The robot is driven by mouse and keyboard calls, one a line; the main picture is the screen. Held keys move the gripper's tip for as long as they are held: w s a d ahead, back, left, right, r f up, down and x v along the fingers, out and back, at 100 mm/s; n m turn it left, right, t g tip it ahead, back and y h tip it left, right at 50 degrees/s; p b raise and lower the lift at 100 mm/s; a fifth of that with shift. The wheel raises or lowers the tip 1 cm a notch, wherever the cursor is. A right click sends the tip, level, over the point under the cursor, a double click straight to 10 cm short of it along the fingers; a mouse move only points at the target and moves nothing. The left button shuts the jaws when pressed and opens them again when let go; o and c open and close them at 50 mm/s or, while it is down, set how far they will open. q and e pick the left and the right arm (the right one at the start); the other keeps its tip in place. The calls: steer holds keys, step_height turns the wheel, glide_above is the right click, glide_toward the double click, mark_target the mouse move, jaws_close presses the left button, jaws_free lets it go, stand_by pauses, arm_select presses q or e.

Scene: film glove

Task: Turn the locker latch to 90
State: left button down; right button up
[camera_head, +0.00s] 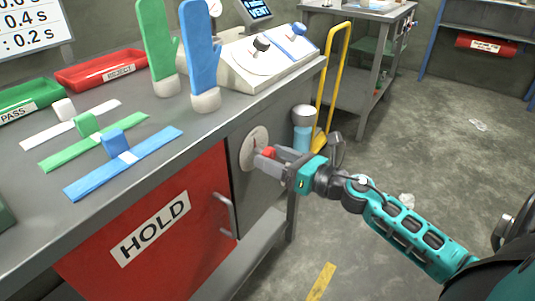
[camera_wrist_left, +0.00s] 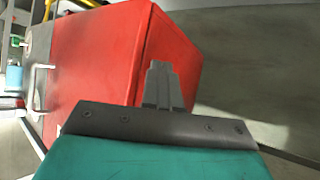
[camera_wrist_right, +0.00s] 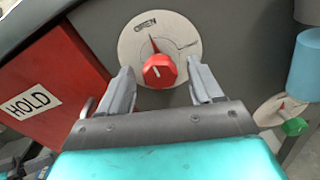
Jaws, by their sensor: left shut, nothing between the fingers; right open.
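The locker latch is a red knob (camera_wrist_right: 160,71) on a round pale dial plate (camera_wrist_right: 186,36). A dark red pointer above the knob points up and slightly left in the right wrist view. The plate (camera_head: 252,143) also shows in the head view, right of the red HOLD locker door (camera_head: 185,195). My right gripper (camera_head: 266,161) is open, its fingers on either side of the knob in view; whether they touch it I cannot tell. My left gripper (camera_wrist_left: 163,86) is shut and empty beside the red locker; it is not in the head view.
The locker's metal handle (camera_head: 226,214) sticks out below the dial. A green knob (camera_wrist_right: 294,126) is on another plate to the right. Gloves (camera_head: 202,55), strips (camera_head: 88,142) and trays (camera_head: 105,70) occupy the bench top. A yellow rail (camera_head: 333,80) stands behind. Floor at right is mostly clear.

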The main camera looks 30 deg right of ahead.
steer(key=shift+x, duration=1.05)
steer(key=shift+c, duration=0.3)
steer(key=c, duration=1)
